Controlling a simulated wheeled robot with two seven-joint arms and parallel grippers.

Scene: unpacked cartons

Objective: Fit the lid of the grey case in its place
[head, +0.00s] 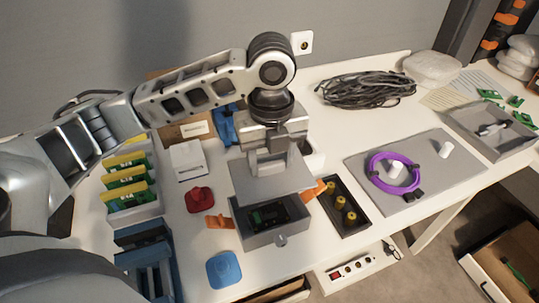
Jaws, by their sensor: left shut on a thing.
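The grey case (262,239) stands on the white table, open at the top, with a dark green circuit board (268,215) inside. Orange pieces (220,222) show at its left and right sides. My left gripper (271,169) is shut on the grey lid (262,186), a flat plate. The lid hangs over the back part of the case and hides some of its rim. I cannot tell whether lid and case touch. My right gripper is not in view.
Close by are a red object (200,199), a blue square piece (223,270) and a dark tray (339,207) with several yellow-brown parts. A board rack (132,190) stands left. A grey mat (441,181) with a purple cable ring (378,183) lies right.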

